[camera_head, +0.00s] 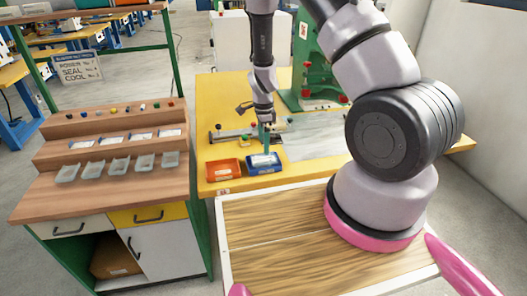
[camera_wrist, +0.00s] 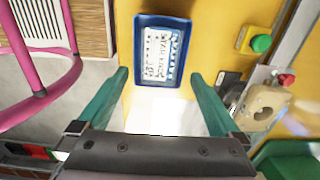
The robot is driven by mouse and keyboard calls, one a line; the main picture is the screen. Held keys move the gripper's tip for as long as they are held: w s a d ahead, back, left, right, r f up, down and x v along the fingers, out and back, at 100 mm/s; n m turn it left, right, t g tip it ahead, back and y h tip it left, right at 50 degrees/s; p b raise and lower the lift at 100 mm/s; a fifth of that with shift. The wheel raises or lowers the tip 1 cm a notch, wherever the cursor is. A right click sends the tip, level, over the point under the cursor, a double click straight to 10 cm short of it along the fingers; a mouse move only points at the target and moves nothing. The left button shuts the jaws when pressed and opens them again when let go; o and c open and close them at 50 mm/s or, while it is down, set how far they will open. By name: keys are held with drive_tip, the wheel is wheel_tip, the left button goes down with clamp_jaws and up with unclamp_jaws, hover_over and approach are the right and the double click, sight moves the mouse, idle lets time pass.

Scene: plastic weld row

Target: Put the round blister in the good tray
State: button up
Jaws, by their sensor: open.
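My gripper (camera_head: 266,146) is open and points down close above the blue tray (camera_head: 251,170) on the yellow table. In the wrist view its two green fingers (camera_wrist: 159,76) are spread wide, with the blue tray (camera_wrist: 140,60) ahead of their tips. A white printed piece (camera_wrist: 161,55) lies in the blue tray; I cannot tell whether it is a card or a pack. An orange-red tray (camera_head: 222,168) stands just left of the blue one. I cannot make out which tray is the good one or pick out the round blister. A bright white patch between the fingers is too washed out to identify.
A stepped wooden rack (camera_head: 110,150) with several grey blister trays (camera_head: 145,161) stands at the left. A green button (camera_wrist: 261,43) and a beige fixture (camera_wrist: 264,108) are right of the fingers in the wrist view.

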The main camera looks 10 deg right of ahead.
drive_tip(key=s+d+r+n+t+y, duration=0.1)
drive_tip(key=s+r+n+t, duration=0.15)
drive_tip(key=r, duration=1.35)
drive_tip(key=s+d+r+n+t+y, duration=0.1)
drive_tip(key=s+r+n+y, duration=0.2)
drive_tip(key=r, duration=1.3)
drive_tip(key=s+d+r+n+t+h, duration=0.1)
drive_tip(key=s+d+r+n+t, duration=0.1)
drive_tip(key=s+r+n, duration=0.2)
drive_tip(key=s+d+r+n+t+h, duration=0.1)
drive_tip(key=s+r+n, duration=0.3)
drive_tip(key=s+r, duration=0.6)
drive_tip(key=s, duration=0.3)
drive_tip(key=shift+d+t, duration=0.35)
drive_tip(key=shift+d, duration=0.05)
